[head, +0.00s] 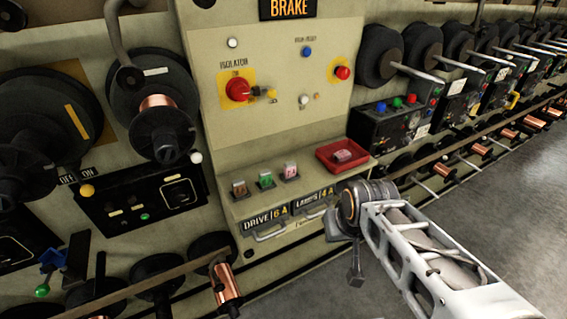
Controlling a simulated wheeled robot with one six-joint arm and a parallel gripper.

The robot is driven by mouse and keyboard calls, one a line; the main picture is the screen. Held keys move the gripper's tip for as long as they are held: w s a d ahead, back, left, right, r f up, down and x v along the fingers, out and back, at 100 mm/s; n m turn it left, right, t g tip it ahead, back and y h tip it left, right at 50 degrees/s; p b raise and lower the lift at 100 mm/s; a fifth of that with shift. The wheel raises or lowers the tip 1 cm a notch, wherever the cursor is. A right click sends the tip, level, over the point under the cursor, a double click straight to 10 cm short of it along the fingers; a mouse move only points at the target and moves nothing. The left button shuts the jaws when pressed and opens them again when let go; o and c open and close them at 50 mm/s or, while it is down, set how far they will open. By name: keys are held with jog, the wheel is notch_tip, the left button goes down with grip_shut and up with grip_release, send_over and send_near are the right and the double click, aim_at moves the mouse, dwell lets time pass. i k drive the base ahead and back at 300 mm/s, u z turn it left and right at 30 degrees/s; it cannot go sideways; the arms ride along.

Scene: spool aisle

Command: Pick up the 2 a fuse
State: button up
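Several small fuses are at the ledge of the beige brake panel. A brown fuse (239,188), a green fuse (265,180) and a pink fuse (291,170) stand in a row of holders. A red tray (325,158) to their right holds pinkish-red pieces (343,156) that look like fuses. The ratings on the fuses are too small to read, so I cannot tell which is 2 A. My gripper (356,275) hangs in front of and below the tray, apart from the fuses. Its fingers are small and partly hidden; no held thing shows.
Labels DRIVE 6 A (266,218) and LAMPS 4 A (315,198) mark the ledge front, above metal handles. A red isolator knob (237,90) and small buttons sit on the panel above. Black spools (145,85) flank the panel. Grey floor (500,210) lies open at right.

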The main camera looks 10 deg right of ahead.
aim_at(289, 168)
jog(key=z, duration=0.15)
jog(key=k, duration=0.45)
jog(key=z, duration=0.9)
jog(key=k, duration=0.75)
jog(key=z, duration=0.4)
jog(key=i, duration=1.2)
jog(key=u, duration=1.5)
jog(key=i, duration=0.85)
jog(key=u, duration=1.05)
